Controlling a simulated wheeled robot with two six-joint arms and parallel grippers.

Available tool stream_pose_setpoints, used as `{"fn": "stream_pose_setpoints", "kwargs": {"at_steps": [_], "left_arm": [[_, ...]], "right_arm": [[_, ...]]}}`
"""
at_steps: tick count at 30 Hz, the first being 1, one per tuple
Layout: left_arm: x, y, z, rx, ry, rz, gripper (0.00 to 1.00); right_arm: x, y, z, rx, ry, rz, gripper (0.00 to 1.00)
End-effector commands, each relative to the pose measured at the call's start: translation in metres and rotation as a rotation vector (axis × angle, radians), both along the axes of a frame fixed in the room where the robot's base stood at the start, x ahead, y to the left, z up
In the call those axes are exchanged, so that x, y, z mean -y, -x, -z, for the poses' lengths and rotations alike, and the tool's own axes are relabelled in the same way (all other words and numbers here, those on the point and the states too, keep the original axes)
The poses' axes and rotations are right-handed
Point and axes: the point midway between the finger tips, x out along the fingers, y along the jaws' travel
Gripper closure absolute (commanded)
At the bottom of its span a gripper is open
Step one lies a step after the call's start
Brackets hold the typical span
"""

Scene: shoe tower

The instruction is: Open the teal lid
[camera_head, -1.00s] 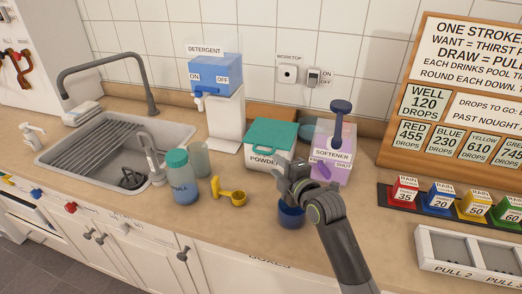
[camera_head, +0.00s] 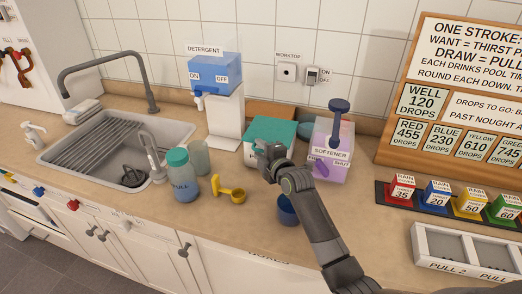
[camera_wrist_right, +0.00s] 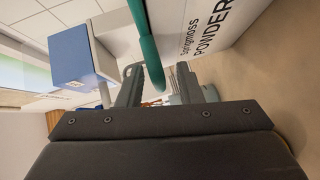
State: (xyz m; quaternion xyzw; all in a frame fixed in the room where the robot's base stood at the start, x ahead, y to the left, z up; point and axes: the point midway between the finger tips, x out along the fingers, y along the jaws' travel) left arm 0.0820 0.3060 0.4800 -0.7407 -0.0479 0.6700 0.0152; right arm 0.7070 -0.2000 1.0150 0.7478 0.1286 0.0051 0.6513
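The teal lid (camera_head: 272,130) lies flat and closed on the white powder box (camera_head: 249,153) at the middle of the counter. My right gripper (camera_head: 266,152) is at the front of the box and hides the lid's handle in the head view. In the right wrist view, the teal handle (camera_wrist_right: 149,52) reaches down between the two fingers of my right gripper (camera_wrist_right: 157,88). The fingers stand apart on either side of it, and I see a gap, so they look open around it. My left gripper is not in view.
The softener dispenser (camera_head: 331,150) stands close on the right of the box, the blue detergent dispenser (camera_head: 215,75) behind left. A blue cup (camera_head: 287,211) is under my right arm. A yellow scoop (camera_head: 232,194) and a teal-capped bottle (camera_head: 183,180) stand at the front left.

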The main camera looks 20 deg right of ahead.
Motion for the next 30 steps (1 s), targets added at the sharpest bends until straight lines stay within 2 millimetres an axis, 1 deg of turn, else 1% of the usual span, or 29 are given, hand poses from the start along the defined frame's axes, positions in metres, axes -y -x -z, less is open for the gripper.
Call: {"fn": "stream_pose_setpoints", "kwargs": {"at_steps": [5,8,12,13,23,27,30], "left_arm": [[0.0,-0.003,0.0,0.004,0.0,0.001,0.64],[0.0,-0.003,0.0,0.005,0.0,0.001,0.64],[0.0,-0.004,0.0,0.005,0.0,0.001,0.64],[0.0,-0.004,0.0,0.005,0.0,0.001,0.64],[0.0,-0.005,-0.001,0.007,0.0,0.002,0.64],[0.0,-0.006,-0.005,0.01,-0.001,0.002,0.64],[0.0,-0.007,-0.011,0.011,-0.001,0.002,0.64]], "right_arm": [[0.0,0.0,0.0,0.0,0.0,0.0,0.67],[0.0,0.0,0.0,0.0,0.0,0.0,0.79],[0.0,0.0,0.0,-0.001,-0.001,0.0,0.98],[0.0,0.0,0.001,-0.001,-0.001,0.0,1.0],[0.0,0.0,0.001,-0.009,-0.002,-0.001,1.0],[0.0,-0.006,-0.005,-0.031,-0.014,-0.001,1.0],[0.0,-0.014,-0.015,-0.062,-0.035,-0.001,1.0]]}}
